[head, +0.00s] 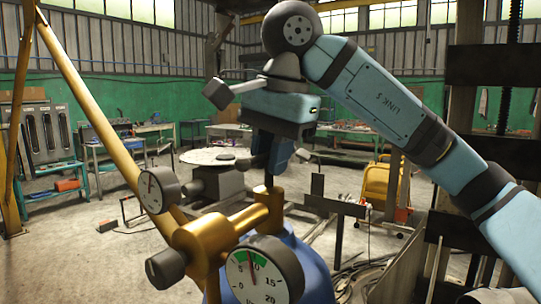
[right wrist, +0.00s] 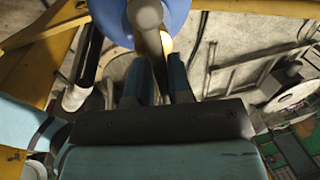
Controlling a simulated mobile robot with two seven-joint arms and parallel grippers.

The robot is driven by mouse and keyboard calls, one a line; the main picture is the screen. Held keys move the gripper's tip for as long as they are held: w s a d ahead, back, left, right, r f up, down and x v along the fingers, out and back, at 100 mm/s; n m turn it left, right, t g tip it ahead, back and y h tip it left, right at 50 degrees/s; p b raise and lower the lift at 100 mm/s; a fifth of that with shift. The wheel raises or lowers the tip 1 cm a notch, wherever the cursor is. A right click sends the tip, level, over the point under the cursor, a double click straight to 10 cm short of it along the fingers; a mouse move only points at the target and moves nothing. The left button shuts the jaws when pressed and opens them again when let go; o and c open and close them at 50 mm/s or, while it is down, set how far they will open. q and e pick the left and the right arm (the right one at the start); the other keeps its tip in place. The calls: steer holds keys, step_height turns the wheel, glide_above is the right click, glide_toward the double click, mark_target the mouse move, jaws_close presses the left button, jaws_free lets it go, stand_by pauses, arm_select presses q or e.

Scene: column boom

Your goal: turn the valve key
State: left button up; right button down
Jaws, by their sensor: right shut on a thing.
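My right gripper (head: 273,160) points down above the brass valve (head: 262,212) on top of a blue gas bottle (head: 318,262). Its fingers are shut on the valve key, of which a short dark stem (head: 268,181) shows between the fingertips and the valve top. In the right wrist view the two blue fingers (right wrist: 160,62) stand on either side of the key, with the blue bottle (right wrist: 178,12) beyond. Most of the key is hidden by the fingers. My left gripper is in neither view.
A brass regulator (head: 205,240) with a large gauge (head: 262,272) and a smaller gauge (head: 158,190) sits left of the valve, close below the gripper. A yellow slanted pole (head: 95,105) rises at left.

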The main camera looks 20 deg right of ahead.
steer(key=c, duration=1.1)
jaws_free()
steer(key=r, duration=0.4)
steer(key=s+d+r, duration=0.1)
steer(key=r, duration=0.4)
steer(key=s+r+p, duration=0.1)
steer(key=r, duration=0.3)
steer(key=shift+s+d+r, duration=0.1)
steer(key=shift+d+r, duration=0.25)
steer(key=shift+d, duration=0.05)
